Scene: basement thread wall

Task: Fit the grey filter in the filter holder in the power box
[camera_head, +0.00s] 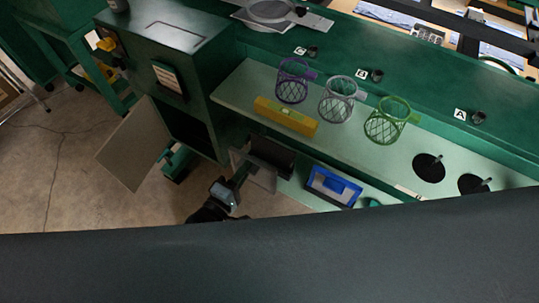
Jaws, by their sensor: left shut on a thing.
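My left gripper (240,178), a dark arm end low in the middle, is shut on a grey framed panel, which I take to be the grey filter (264,176). The panel is tilted, in front of the bench's front edge, and the gripper hides part of it. The green power box (157,42) stands at the upper left, with its pale door (135,145) swung open to the left. Its opening (190,132) is dark, and I cannot make out the filter holder inside. The filter is right of this opening and apart from it. My right gripper is not in view.
A green bench (235,92) carries a yellow block (286,116) and purple (278,86), grey (322,107) and green (368,127) wire baskets. A blue-framed item (333,187) lies lower, near the filter. The floor (75,185) at the left is clear.

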